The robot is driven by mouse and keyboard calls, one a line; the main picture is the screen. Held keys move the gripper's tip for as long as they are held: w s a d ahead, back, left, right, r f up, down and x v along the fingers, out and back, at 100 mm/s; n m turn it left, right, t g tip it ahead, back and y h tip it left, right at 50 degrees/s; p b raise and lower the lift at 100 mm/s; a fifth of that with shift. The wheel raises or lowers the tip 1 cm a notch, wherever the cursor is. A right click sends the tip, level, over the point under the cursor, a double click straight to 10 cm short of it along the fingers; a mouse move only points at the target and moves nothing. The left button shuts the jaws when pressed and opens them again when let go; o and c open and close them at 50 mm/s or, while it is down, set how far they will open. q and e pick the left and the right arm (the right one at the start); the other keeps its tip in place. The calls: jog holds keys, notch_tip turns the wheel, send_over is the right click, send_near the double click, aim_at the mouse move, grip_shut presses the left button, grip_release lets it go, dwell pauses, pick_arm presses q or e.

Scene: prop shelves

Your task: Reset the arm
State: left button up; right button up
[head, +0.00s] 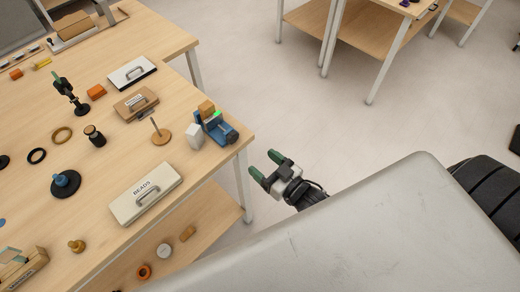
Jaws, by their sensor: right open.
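My right gripper (263,164) is in the middle of the head view. Its two green-tipped fingers are spread apart with nothing between them. It is over the floor, just right of the wooden table (215,185) and apart from it. My left gripper is not in view.
Near the table's right corner stand a blue device (219,131), a white block (194,136) and a wooden peg stand (161,135). A "BEADS" box (146,193) lies near the edge. A lower shelf (205,225) holds small items. Open floor (310,120) lies beyond the gripper.

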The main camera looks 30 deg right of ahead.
jog(key=shift+f, duration=0.1)
jog(key=s+d+f+g+h, duration=0.1)
jog(key=s+f+g+h, duration=0.2)
jog(key=f, duration=0.6)
jog(key=s+d+f+m+g+b, duration=0.15)
jog(key=s+f, duration=0.25)
jog(key=f, duration=0.5)
jog(key=s+d+f+g+h, duration=0.2)
jog(key=s+f+g, duration=0.2)
jog(key=f, duration=0.5)
jog(key=s+f+g, duration=0.3)
jog(key=s+f, duration=0.3)
jog(key=s, duration=0.5)
jog(key=s+f+g+h, duration=0.1)
jog(key=s+f+g, duration=0.3)
jog(key=s, duration=0.6)
notch_tip(320, 180, down, 2)
jog(key=shift+s+f, duration=0.2)
jog(key=shift+s, duration=0.15)
jog(key=shift+n+g, duration=0.25)
